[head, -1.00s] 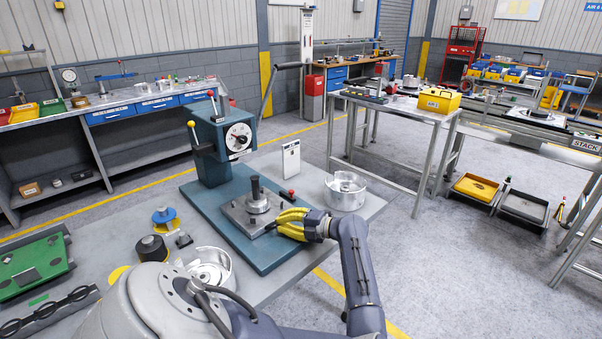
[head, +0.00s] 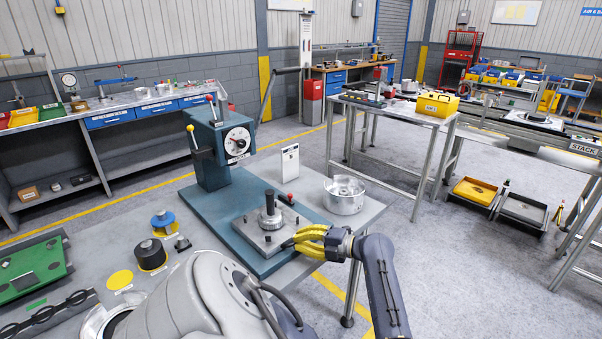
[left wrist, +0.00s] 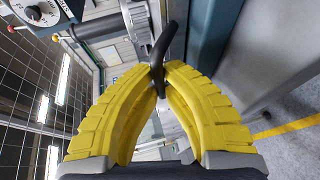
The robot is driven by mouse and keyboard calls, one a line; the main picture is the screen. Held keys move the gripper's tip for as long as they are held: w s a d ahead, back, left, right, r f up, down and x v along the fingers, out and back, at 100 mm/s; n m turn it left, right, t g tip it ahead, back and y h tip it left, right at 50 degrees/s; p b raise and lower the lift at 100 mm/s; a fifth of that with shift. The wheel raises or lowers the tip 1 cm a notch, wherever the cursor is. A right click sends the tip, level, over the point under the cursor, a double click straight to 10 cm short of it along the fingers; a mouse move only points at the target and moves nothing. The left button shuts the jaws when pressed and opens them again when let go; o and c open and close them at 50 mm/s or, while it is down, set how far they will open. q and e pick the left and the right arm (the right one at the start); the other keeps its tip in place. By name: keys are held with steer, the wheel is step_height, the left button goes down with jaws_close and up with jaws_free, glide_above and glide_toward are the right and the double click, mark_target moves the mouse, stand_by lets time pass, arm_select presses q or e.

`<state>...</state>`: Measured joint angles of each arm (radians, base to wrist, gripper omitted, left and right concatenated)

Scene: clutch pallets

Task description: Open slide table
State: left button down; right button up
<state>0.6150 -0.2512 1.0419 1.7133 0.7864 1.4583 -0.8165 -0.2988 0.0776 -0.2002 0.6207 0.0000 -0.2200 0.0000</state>
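The slide table (head: 258,240) is a grey square plate with corner posts on the teal press base (head: 195,212). A round metal fixture with an upright post (head: 270,212) stands on it. My left gripper (head: 290,241), with yellow fingers, is at the plate's right corner. In the left wrist view, its fingertips (left wrist: 160,78) close around a dark handle (left wrist: 162,45). The handle's joint with the plate is hidden by the fingers in the head view. The teal press column (head: 212,165) with a round dial rises behind the plate. My right gripper is not in view.
A silver drum (head: 344,197) stands right of the base, near the bench edge. A white label stand (head: 290,162) and a red knob (head: 290,198) are behind the plate. A black cylinder (head: 151,254) and a yellow disc (head: 120,279) lie left.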

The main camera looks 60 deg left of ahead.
arm_select(q)
steer(key=c, duration=1.5)
jaws_free()
steer(key=shift+f, duration=0.1)
steer(key=shift+r, duration=0.45)
steer(key=o, duration=1)
step_height(320, 180, up, 7)
steer(key=shift+f, duration=0.1)
steer(key=shift+r, duration=0.5)
steer(key=c, duration=0.8)
steer(key=shift+r, duration=0.3)
steer(key=shift+c, duration=1)
steer(key=shift+s+r, duration=0.1)
steer(key=shift+r, duration=0.35)
